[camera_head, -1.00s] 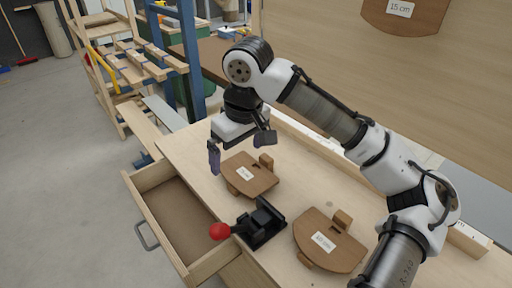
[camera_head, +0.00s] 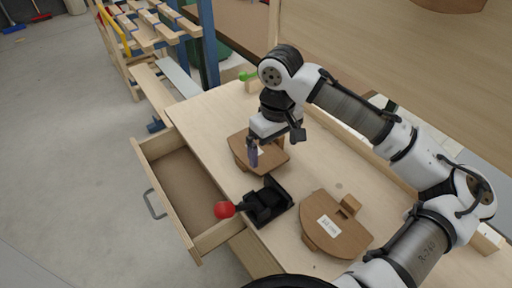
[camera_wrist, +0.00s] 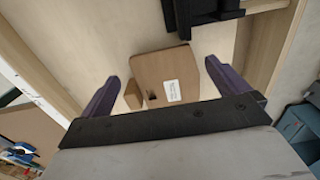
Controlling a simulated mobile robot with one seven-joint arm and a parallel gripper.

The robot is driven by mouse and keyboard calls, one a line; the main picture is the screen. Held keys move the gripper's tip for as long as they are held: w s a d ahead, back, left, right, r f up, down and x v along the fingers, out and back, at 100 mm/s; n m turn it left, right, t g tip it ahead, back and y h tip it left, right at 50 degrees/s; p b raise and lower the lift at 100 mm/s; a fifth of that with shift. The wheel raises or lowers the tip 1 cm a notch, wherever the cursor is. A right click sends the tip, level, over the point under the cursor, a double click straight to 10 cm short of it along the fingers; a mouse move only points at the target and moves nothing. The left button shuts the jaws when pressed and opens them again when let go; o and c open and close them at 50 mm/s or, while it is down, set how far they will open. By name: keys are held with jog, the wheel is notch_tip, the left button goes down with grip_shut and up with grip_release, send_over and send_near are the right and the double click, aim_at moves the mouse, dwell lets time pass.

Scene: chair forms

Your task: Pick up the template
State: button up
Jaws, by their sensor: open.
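A brown wooden template (camera_head: 272,166) with a white label and a small block on it lies on the workbench. It also shows in the wrist view (camera_wrist: 148,68), between my fingertips in the picture. My gripper (camera_head: 274,146) is open and empty above this template and hides part of it; its two purple fingers also show in the wrist view (camera_wrist: 161,73). A second labelled brown template (camera_head: 355,240) with small blocks lies nearer on the bench, right of the black clamp. Its label is too blurred to read surely.
A black toggle clamp (camera_head: 270,203) with a red knob (camera_head: 224,210) stands between the templates. An open, empty-looking drawer (camera_head: 184,184) juts out from the bench's left side. A wooden rack stands at the back left.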

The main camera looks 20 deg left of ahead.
aim_at(272, 163)
jog(key=shift+w+a+f+p, duration=0.15)
jog(key=shift+f+p, duration=0.1)
jog(key=shift+f, duration=0.9)
jog(key=shift+s+a+f+p, duration=0.1)
jog(key=shift+f+p, duration=0.15)
jog(key=shift+f, duration=0.9)
jog(key=c, duration=0.7)
jog(key=shift+o, duration=0.2)
notch_tip(272, 163, up, 20)
jog(key=b, duration=0.1)
jog(key=shift+b, duration=0.35)
